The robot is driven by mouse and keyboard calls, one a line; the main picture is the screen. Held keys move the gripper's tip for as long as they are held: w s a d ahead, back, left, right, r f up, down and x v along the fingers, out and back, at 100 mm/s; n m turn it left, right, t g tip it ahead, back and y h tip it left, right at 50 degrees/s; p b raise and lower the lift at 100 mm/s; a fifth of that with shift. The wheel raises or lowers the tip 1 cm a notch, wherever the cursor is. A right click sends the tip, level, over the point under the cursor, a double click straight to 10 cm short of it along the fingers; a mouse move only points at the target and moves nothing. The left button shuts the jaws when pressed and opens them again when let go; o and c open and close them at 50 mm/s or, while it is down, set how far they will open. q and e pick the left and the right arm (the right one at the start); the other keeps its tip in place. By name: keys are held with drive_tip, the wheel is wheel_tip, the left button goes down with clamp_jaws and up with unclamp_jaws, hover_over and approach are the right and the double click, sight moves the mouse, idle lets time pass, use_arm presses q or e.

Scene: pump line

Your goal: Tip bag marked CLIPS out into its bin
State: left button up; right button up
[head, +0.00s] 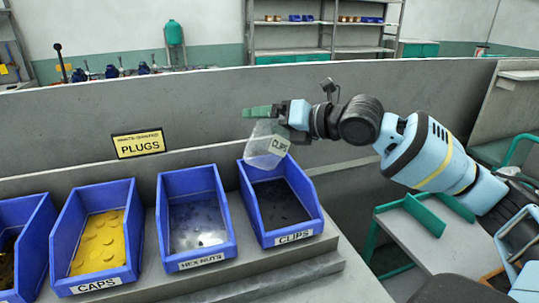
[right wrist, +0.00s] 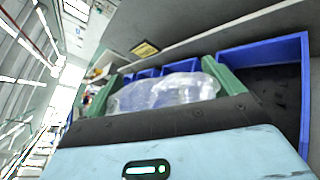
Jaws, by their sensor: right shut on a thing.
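The clear bag (head: 262,150) has a white label, partly legible as "CLIPS". My right gripper (head: 272,122) is shut on it. The bag hangs tilted above the back part of the blue bin labelled CLIPS (head: 268,239). Dark small pieces lie in that bin. In the right wrist view the bag (right wrist: 165,92) is crumpled between the two green fingers, and the bin's blue wall (right wrist: 262,52) is at the right. I cannot tell whether anything is left in the bag. My left gripper is not in view.
Left of the CLIPS bin stand the blue HEX NUTS bin (head: 187,264), the CAPS bin (head: 66,289) with yellow caps, and another bin at the edge. A grey wall with a yellow PLUGS sign (head: 139,143) rises behind them. A side table (head: 440,240) stands at the right.

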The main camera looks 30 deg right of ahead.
drive_tip(key=shift+r+n+h+p, duration=0.4)
drive_tip(key=shift+r+n+p, duration=0.2)
drive_tip(key=shift+n, duration=0.2)
drive_tip(key=shift+f, duration=0.15)
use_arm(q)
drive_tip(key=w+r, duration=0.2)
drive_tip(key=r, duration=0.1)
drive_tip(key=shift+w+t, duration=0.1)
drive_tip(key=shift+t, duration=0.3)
use_arm(e)
drive_tip(key=shift+f, duration=0.15)
